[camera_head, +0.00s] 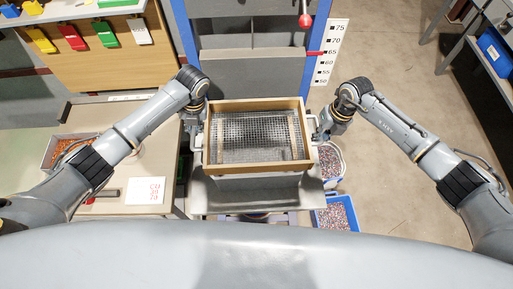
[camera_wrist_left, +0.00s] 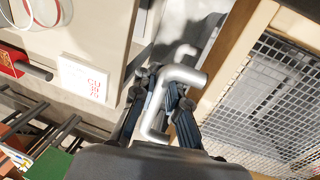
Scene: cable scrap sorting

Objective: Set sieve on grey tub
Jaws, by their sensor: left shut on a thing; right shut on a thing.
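The sieve (camera_head: 256,168) has a wooden frame, a wire mesh floor and metal handles at its sides. It looks roughly level in the head view. A light grey body (camera_head: 262,181), seemingly the grey tub, shows just below the sieve's front edge; the rest is hidden. I cannot tell whether the sieve touches it. My left gripper (camera_head: 201,132) is shut on the sieve's left handle. The left wrist view shows the bent metal handle (camera_wrist_left: 183,75) between the fingers (camera_wrist_left: 160,100) and the mesh (camera_wrist_left: 275,100) at right. My right gripper (camera_head: 320,134) is shut on the right handle.
A bench (camera_head: 110,192) at left holds a tray of copper-coloured scrap (camera_head: 49,152) and a white printed card (camera_head: 145,191). A blue-posted frame (camera_head: 316,45) rises behind. Floor at right is free.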

